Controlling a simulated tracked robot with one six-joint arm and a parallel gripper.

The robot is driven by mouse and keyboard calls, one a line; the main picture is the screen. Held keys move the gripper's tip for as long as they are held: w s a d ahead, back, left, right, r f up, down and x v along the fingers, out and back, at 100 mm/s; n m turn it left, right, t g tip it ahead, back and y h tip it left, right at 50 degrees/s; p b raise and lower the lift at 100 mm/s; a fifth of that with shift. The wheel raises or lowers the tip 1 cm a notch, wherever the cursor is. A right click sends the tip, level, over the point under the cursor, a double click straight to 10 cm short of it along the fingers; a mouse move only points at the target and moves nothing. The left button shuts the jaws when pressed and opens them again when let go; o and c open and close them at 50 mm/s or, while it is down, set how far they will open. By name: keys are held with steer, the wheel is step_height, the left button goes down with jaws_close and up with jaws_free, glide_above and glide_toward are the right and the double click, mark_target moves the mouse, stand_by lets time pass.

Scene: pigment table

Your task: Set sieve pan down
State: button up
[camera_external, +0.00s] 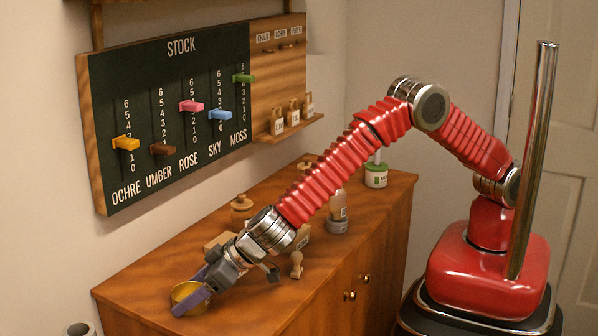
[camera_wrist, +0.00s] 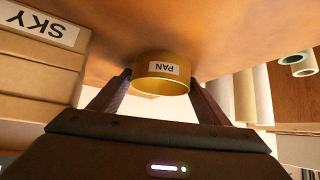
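The sieve pan (camera_external: 187,292) is a round, yellow-brass pan at the near left end of the wooden cabinet top. My gripper (camera_external: 191,296) reaches down to it, with one purple finger on each side. In the wrist view the pan (camera_wrist: 162,86) sits between the fingertips, with its white PAN label upside down. Both fingers (camera_wrist: 162,80) appear to touch its wall, so the gripper looks shut on it. The pan is at or very close to the cabinet top; I cannot tell whether it touches. Its underside is hidden.
The cabinet top (camera_external: 150,275) is bare left of the pan, with its edge close by. A box labelled SKY (camera_wrist: 40,50) stands beside the gripper. A wooden stamp (camera_external: 296,266), a knobbed wooden piece (camera_external: 241,203) and jars (camera_external: 376,176) stand farther back. The STOCK board (camera_external: 170,110) hangs behind.

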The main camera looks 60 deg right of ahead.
steer(key=o, duration=0.3)
steer(key=shift+r, duration=0.15)
steer(key=v, duration=1.2)
steer(key=shift+w, duration=0.1)
stand_by(0.8)
